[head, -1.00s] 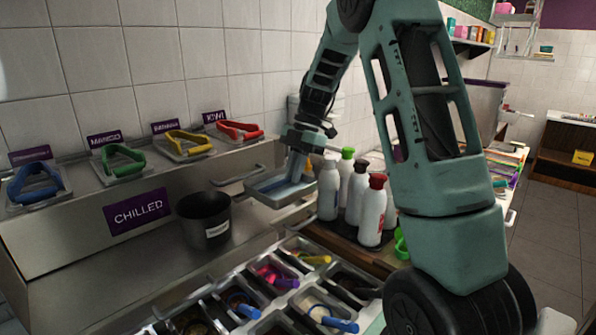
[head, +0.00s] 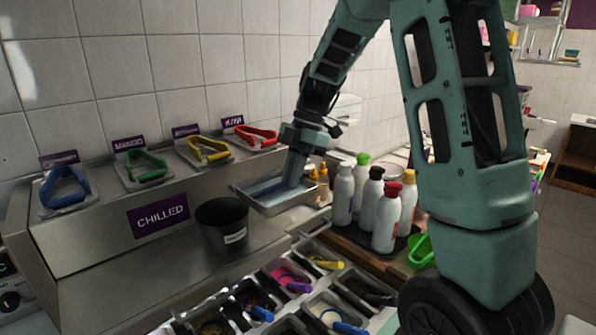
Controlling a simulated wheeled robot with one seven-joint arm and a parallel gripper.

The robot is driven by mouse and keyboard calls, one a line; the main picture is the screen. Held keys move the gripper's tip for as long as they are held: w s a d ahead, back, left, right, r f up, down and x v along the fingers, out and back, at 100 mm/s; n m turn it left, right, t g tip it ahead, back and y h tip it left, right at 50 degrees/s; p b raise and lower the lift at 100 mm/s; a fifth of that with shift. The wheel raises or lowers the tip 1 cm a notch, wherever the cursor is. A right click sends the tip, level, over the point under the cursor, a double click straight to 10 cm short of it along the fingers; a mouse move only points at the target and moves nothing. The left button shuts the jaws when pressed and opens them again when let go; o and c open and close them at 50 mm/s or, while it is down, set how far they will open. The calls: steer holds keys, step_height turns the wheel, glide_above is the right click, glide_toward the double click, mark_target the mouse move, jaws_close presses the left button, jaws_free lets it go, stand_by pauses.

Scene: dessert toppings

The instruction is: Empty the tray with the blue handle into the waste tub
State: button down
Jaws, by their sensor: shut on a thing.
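My gripper (head: 291,183) reaches down into a shallow metal tray (head: 270,207) and is shut on it. A blue part (head: 264,189) shows inside the tray beside the fingers; I cannot tell if it is a handle or contents. The tray is held up, right of the black tub (head: 222,228), which has a white label too small to read. The tray's left end is close to the tub's rim. The tub stands upright on the steel counter; its inside looks dark. Another piece with a blue handle (head: 66,190) rests on the chilled ledge at far left.
Pieces with green (head: 147,167), yellow (head: 207,150) and red (head: 256,136) handles line the chilled ledge (head: 110,215). Several capped bottles (head: 386,220) stand right of the tray. Topping bins with coloured scoops (head: 289,280) lie in front. Counter left of the tub is clear.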

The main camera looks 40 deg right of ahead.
steer(key=a+r+p, duration=0.1)
steer(key=a, duration=0.1)
steer(key=s+a+r+p, duration=0.1)
steer(key=a+r, duration=0.1)
steer(key=a+r+p, duration=0.1)
steer(key=a+p, duration=0.1)
steer(key=shift+s+a+r, duration=0.3)
steer(key=shift+s+a, duration=0.05)
steer(key=shift+s, duration=0.05)
steer(key=shift+s+a+r+p, duration=0.2)
steer(key=shift+a+r+p, duration=0.25)
steer(key=shift+a, duration=0.3)
steer(key=shift+s+a+r+p, duration=0.2)
steer(key=shift+a+r+p, duration=0.15)
steer(key=shift+a+p, duration=0.3)
steer(key=shift+a, duration=0.1)
